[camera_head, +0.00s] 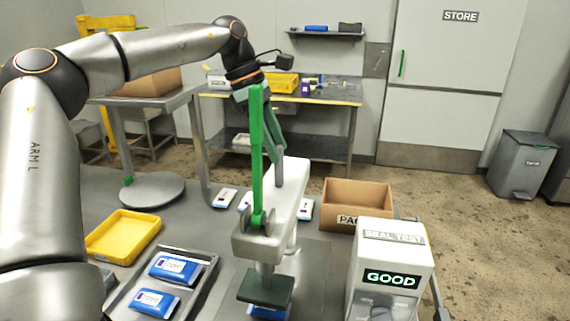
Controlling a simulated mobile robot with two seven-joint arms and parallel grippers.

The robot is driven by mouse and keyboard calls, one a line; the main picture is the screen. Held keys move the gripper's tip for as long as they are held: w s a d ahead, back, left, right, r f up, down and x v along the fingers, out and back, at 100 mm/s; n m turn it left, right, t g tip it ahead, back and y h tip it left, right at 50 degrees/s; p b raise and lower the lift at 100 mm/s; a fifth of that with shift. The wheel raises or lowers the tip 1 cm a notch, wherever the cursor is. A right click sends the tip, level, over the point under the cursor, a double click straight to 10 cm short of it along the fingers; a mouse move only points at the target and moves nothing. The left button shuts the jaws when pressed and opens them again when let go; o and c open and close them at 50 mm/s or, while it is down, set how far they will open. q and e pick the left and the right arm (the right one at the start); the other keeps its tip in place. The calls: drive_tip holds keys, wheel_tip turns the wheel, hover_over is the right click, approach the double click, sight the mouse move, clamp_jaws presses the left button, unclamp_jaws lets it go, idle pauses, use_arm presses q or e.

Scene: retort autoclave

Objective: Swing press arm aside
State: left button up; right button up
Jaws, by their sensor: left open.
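The press arm (272,225) is a pale beam on the near bench, reaching toward me. A dark green press pad (265,290) hangs below its near end. A bright green upright lever (257,165) rises from that end. A blue pouch (268,312) shows partly under the pad. My left gripper (275,152) points down by the lever's upper part, its fingers apart. The lever overlaps it, so I cannot tell whether the fingers touch it. My right gripper is out of view.
A seal tester (390,254) reading GOOD stands right of the press, with a cardboard box (357,197) behind it. A metal tray (206,284) with two blue pouches and a yellow tray (124,236) lie left. More pouches (224,198) lie behind the press.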

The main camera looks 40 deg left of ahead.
sight(283, 160)
use_arm(q)
drive_tip(key=x, duration=0.5)
clamp_jaws()
idle(0.4)
idle(1.0)
